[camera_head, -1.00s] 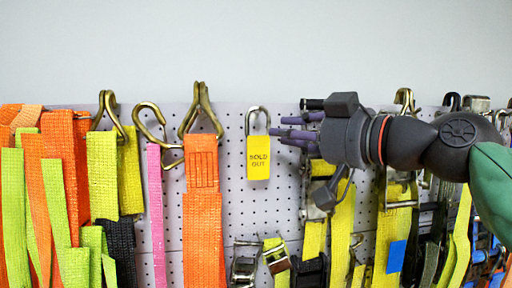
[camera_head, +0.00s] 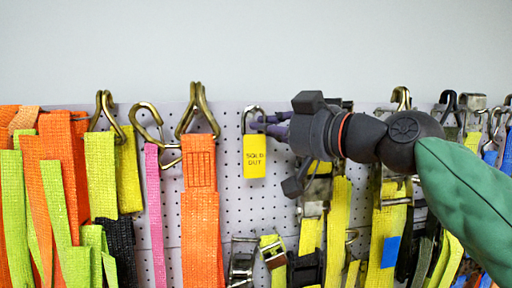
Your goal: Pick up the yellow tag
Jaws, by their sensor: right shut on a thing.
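My left gripper is not in view.
An orange strap (camera_head: 201,230) on a metal hook hangs left of the tag, with a pink strap (camera_head: 155,215) beyond it. Ratchet buckles (camera_head: 242,262) hang below. Yellow straps (camera_head: 340,225) hang under my right arm. Bare pegboard (camera_head: 238,205) shows around the tag.

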